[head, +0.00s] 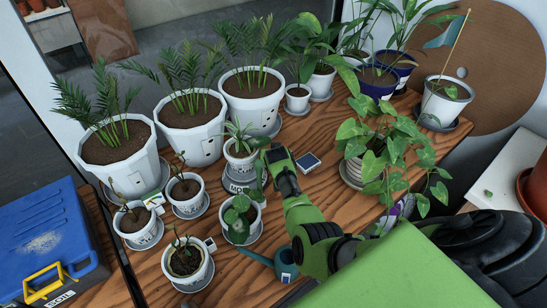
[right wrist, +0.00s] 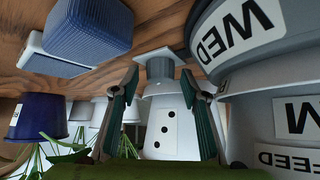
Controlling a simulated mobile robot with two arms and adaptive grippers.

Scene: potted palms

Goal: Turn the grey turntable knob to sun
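A grey cylindrical knob (right wrist: 160,68) on a pale square plate shows in the right wrist view, with wood beyond it. My right gripper (right wrist: 157,84) is open, with one dark green finger on each side of the knob. I cannot tell whether either finger touches it. In the head view my right gripper (head: 274,157) is low over the table among the pots, and the knob is hidden there. I see no sun mark, and the knob's setting cannot be read. My left gripper is not in view.
White pots with saucers crowd the wooden table (head: 327,190). A saucer labelled WED (right wrist: 238,30) is close beside my right gripper. A pot with three dots (right wrist: 165,125) stands behind the knob. A small blue-topped block (head: 306,162) lies right of my gripper; a trailing plant (head: 385,150) stands further right.

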